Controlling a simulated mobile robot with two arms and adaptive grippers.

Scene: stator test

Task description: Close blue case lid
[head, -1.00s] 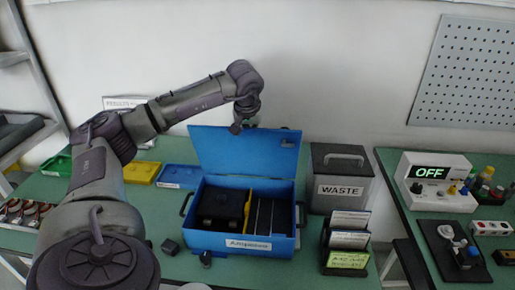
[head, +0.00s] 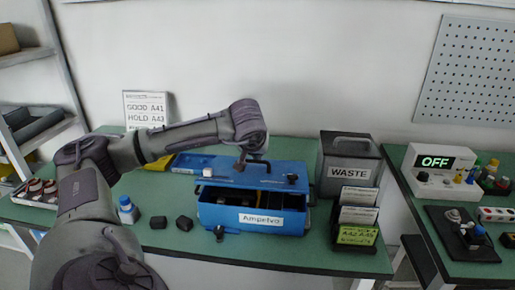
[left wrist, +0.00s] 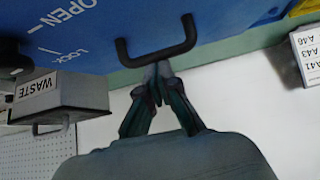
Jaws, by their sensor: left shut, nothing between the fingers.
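The blue case (head: 205,215) stands on the green table with a white label on its front. Its blue lid (head: 230,171) is swung down almost flat over the case, with a dark gap between the lid's front edge and the case front. My left gripper (head: 241,163) is shut and empty at the lid's top, close to the black handle. In the left wrist view its closed fingertips (left wrist: 160,68) are beside the black handle (left wrist: 157,52) on the blue lid (left wrist: 95,45), which bears OPEN and LOCK marks. Whether the fingers touch the lid is unclear. My right gripper is not in view.
The grey WASTE bin (head: 349,148) and a rack of labelled cards (head: 356,215) stand close to the case's right. A test unit (head: 436,168) sits on the right table.

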